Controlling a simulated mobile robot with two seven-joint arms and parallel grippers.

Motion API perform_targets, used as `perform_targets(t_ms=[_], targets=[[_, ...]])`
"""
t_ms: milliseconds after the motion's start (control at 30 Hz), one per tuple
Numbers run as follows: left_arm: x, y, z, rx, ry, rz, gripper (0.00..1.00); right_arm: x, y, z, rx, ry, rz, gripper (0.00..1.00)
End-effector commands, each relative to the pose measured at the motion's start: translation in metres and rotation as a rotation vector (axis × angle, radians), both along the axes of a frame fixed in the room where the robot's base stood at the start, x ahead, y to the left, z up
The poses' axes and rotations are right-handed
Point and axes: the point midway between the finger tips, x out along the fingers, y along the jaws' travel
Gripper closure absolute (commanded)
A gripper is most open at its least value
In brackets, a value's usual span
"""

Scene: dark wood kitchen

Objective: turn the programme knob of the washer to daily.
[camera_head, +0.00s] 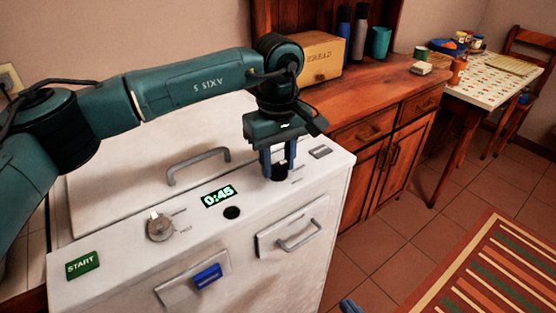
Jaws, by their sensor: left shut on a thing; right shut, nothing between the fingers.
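The white washer (120,275) stands in front of me with its sloped control panel on top. My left gripper (279,175) reaches down from above, its fingers shut on a small dark knob (280,171) at the panel's right part. The fingers partly hide this knob, and its setting cannot be read. A silver knob (159,228) with small, unclear lettering beside it is at the panel's left. The display (218,195) reads 0:45 in green. Only a bluish tip of my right gripper (350,306) shows at the bottom edge, apart from the washer.
A green START button (82,265), a blue latch (208,276), a dark round button (232,212), a drawer handle (299,236) and a lid handle (198,166) are on the washer. A wooden counter (375,87) with a bread box (308,58) stands behind.

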Motion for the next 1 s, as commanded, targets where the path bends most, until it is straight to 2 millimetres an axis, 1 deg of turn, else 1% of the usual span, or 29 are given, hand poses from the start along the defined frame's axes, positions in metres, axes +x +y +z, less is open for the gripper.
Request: perform_targets(t_ms=[233,633,667,900,933,1000], targets=[[0.0003,-0.0003,0.0011,-0.002,-0.001,-0.049,0.88,-0.0005,-0.0002,0.0005,0.0,-0.002,0.0,1.0],[0.0003,-0.0003,0.0013,-0.001,-0.002,-0.055,0.88,-0.0011,0.0004,0.0008,0.0,-0.001,0.002,1.0],[0.0004,-0.0003,0.0013,-0.001,-0.002,-0.055,0.65,-0.0011,0.0005,0.0008,0.0,-0.001,0.002,1.0],[0.0002,-0.0001,0.0007,0.0,-0.001,-0.054,0.45,-0.0014,0.0012,0.0006,0.001,0.0,0.003,1.0],[0.0002,-0.0001,0.0006,-0.001,0.0,-0.054,0.44,-0.0014,0.0012,0.0006,0.001,0.0,0.003,1.0],[0.0002,-0.0001,0.0005,-0.001,0.0,-0.054,0.44,-0.0015,0.0013,0.0005,0.002,0.0,0.004,1.0]])
